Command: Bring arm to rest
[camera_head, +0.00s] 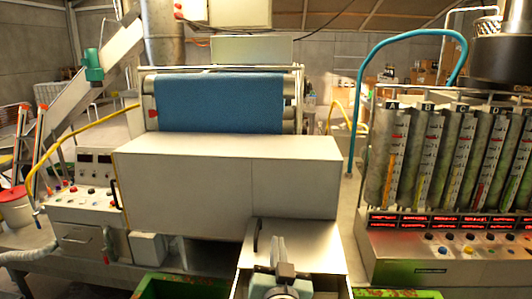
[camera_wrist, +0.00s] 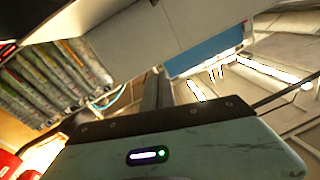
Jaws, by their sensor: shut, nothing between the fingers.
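My gripper (camera_head: 279,247) is at the bottom centre of the head view, pointing away from me, with its narrow fingers together and nothing held.
The white press (camera_head: 230,180) with a blue belt (camera_head: 220,103) fills the middle. A control panel (camera_head: 84,195) stands left. A column rack (camera_head: 450,160) with red displays stands right. Green crates (camera_head: 180,286) lie low at the front. A blue hose (camera_head: 357,110) arches behind.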

